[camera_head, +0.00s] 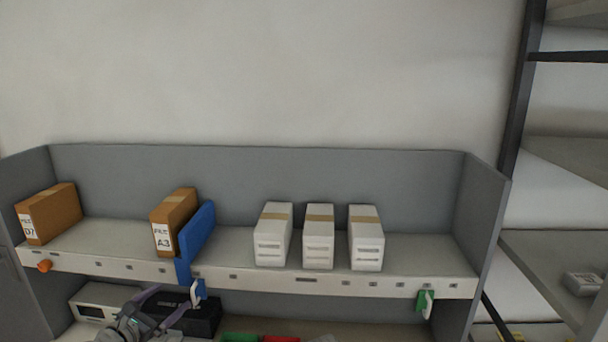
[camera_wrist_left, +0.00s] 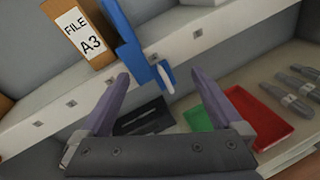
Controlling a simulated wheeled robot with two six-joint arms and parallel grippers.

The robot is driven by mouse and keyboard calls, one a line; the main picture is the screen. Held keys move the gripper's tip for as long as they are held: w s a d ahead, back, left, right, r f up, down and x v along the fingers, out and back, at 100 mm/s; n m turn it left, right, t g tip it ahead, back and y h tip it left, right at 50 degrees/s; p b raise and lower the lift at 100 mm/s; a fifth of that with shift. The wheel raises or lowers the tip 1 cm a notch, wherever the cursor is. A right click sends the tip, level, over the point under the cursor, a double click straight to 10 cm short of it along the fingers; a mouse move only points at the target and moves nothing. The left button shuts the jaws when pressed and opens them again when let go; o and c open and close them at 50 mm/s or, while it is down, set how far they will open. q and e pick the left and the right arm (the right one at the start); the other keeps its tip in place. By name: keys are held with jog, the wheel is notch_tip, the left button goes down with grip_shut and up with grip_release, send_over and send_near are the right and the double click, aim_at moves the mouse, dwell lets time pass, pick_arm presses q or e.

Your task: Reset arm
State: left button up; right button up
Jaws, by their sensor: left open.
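My left gripper (camera_head: 172,302) is at the lower left of the head view, in front of the shelf unit and below the upper shelf's front edge. Its jaws are open and nothing shows between them. In the left wrist view its two purple fingers (camera_wrist_left: 160,105) stand apart, near the blue divider (camera_wrist_left: 128,45) and its white clip (camera_wrist_left: 165,76). I cannot tell whether a finger touches the clip. The blue divider also shows in the head view (camera_head: 196,243), upright beside the brown A3 file box (camera_head: 174,222). My right gripper is not in view.
Three white boxes (camera_head: 319,237) stand on the upper shelf (camera_head: 410,255). A brown file box (camera_head: 48,214) stands at far left. Below are a black box (camera_wrist_left: 145,117), a green tray (camera_wrist_left: 198,118) and a red tray (camera_wrist_left: 262,118).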

pick_arm(q)
jog(key=s+d+f+m+g+h+b, duration=0.1)
jog(key=s+d+f+m+g+b, duration=0.3)
jog(key=d+f+m, duration=0.55)
jog(key=s+d+f+m+g+h+b, duration=0.1)
jog(key=d+f+m+g+b, duration=0.45)
jog(key=d+f, duration=0.65)
jog(key=s+d+f+m+g+y+b, duration=0.2)
jog(key=s+d+f+m+g+y, duration=0.1)
jog(key=s+f+m, duration=0.3)
jog(key=s+d+f+m+g+y+b, duration=0.3)
jog(key=s+f+m+y, duration=0.2)
jog(key=m, duration=0.6)
jog(key=shift+s+f+m, duration=0.3)
jog(key=shift+s+f, duration=0.2)
jog(key=shift+f, duration=0.05)
jog(key=shift+d, duration=0.1)
